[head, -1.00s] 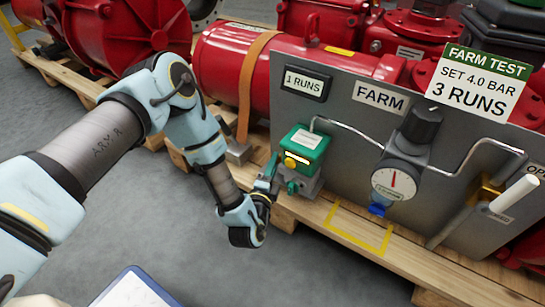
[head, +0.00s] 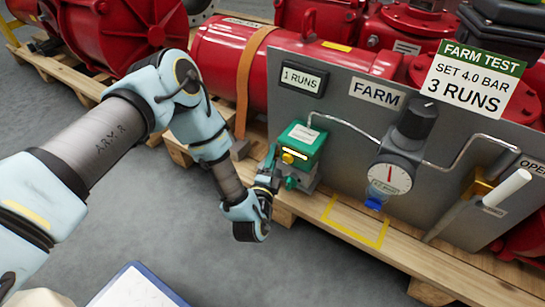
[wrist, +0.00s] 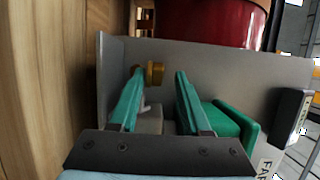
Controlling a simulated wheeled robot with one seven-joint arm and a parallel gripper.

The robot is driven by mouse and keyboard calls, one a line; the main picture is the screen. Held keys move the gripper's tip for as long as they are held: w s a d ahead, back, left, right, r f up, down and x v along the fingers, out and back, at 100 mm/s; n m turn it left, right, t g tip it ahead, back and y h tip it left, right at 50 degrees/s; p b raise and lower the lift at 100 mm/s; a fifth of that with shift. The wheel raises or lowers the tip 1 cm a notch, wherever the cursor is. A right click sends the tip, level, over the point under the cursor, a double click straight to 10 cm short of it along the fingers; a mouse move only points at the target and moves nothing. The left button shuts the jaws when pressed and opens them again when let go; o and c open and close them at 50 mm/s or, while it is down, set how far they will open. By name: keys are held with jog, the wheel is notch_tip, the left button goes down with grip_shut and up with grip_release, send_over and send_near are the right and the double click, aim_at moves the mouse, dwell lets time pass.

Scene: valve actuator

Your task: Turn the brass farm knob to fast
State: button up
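The green FARM actuator box (head: 303,139) stands on the pallet in front of the grey panel, with a round yellow-brass part on its front (head: 289,158). My gripper (head: 272,158) is close at the box's left side in the head view. In the wrist view my gripper (wrist: 160,73) has two green fingers, spread apart. A small brass knob (wrist: 156,72) shows between the fingertips, with clear space toward the right finger. Another brass piece is partly hidden behind the left fingertip. The green box (wrist: 230,122) lies right of the fingers. I cannot read any speed marking.
A grey panel (head: 340,112) behind carries a FARM label, a gauge (head: 390,178) and thin tubing. A white-handled lever (head: 508,188) is at right. Red machinery (head: 240,62) stands behind. A yellow outline (head: 352,230) marks bare pallet boards. Grey floor is open at left.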

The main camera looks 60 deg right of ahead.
jog(key=shift+a, duration=0.1)
jog(key=p+v, duration=0.2)
jog(key=v, duration=0.3)
jog(key=shift+s+r, duration=0.1)
jog(key=shift+p+v, duration=2.8)
jog(key=shift+p, duration=2.75)
